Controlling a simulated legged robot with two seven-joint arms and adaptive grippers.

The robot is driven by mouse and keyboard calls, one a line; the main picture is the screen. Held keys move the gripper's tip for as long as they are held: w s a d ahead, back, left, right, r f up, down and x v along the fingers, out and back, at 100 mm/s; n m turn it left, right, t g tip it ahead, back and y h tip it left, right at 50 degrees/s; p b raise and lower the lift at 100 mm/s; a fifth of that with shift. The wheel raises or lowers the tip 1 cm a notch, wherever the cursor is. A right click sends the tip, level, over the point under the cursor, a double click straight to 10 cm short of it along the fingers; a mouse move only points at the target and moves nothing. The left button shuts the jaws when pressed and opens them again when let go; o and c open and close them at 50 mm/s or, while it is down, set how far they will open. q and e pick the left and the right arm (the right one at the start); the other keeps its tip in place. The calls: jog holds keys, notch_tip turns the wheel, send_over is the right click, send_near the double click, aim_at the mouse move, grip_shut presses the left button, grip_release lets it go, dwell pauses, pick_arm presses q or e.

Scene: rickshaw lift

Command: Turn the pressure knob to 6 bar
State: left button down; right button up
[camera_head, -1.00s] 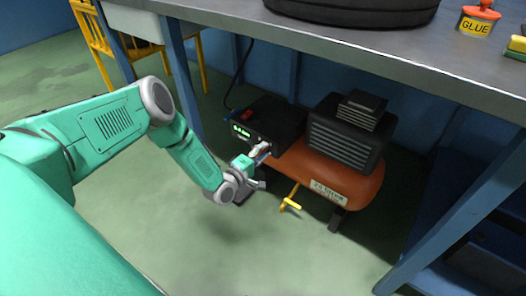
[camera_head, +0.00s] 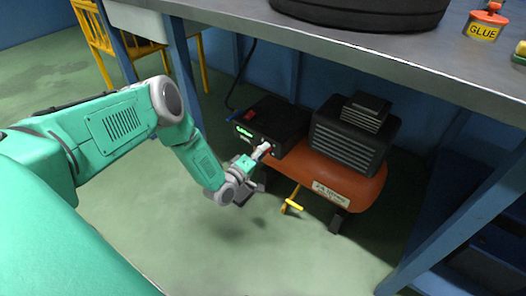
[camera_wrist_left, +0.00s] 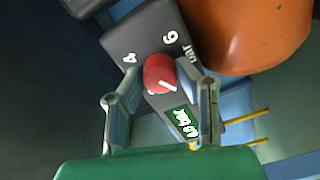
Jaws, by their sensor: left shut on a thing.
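The pressure knob (camera_wrist_left: 158,74) is red with a white pointer mark that slants to the lower right in the left wrist view. It sits on a dark panel (camera_wrist_left: 140,38) with a 4 at upper left and a 6 at upper right. A green display (camera_wrist_left: 183,123) beside it shows a bar reading too small to read surely. My left gripper (camera_head: 262,153) is at the front of the black compressor box (camera_head: 272,122). In the left wrist view its fingers (camera_wrist_left: 160,100) lie on both sides of the knob, shut on it. My right gripper is not in view.
The orange compressor tank (camera_head: 335,178) with its black motor (camera_head: 350,138) stands under the grey workbench (camera_head: 370,60). A yellow valve handle (camera_head: 292,206) sticks out below my gripper. Blue bench legs stand at both sides. Green floor in front is clear.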

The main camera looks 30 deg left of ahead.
pick_arm(q)
jog(key=shift+s+f+n, duration=0.1)
jog(key=shift+f+n, duration=0.05)
jog(key=shift+n, duration=5.2)
jog(key=shift+s+f+n, duration=0.1)
jog(key=shift+f+n, duration=0.05)
jog(key=shift+n, duration=5.2)
